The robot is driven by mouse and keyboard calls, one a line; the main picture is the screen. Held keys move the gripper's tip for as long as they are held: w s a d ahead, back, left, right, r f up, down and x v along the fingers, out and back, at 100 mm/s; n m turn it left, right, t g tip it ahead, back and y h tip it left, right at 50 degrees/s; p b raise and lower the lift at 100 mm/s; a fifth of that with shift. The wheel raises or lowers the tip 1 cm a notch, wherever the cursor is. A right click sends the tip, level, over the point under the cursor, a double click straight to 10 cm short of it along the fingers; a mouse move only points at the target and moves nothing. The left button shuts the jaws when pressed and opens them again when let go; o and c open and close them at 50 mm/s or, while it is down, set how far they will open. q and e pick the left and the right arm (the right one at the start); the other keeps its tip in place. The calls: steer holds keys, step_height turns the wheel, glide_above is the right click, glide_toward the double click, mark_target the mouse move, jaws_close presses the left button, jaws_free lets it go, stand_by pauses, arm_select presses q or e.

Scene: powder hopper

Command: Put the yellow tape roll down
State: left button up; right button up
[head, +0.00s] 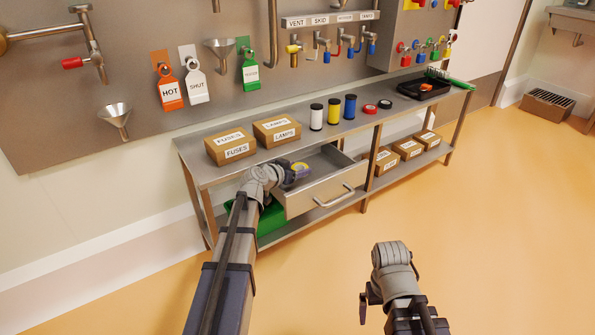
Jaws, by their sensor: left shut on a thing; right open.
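The yellow tape roll (301,169) shows small at the tip of my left gripper (287,174), with a purplish middle. My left gripper is shut on it, over the open drawer (318,191) of the steel bench. My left wrist hides part of the roll and the drawer's left side. I cannot tell whether the roll touches the drawer floor. My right gripper (389,252) is open and empty, over the floor in front of the bench; its fingertips are hard to make out.
The bench top (300,142) carries a FUSES box (230,145), a LAMPS box (277,130), white, yellow and blue spools, red and black tape rolls, and a black tray (424,89). A green bin (271,218) stands below.

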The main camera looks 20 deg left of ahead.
arm_select(q)
steer(key=shift+f, duration=0.1)
steer(key=shift+f+b, duration=0.5)
steer(key=shift+b, duration=0.1)
steer(key=o, duration=1.1)
steer(key=shift+c, duration=0.2)
steer(key=shift+r+p, duration=0.55)
steer(key=shift+p, duration=0.05)
steer(key=p+v, duration=0.4)
steer(key=v, duration=0.8)
steer(key=shift+p, duration=0.3)
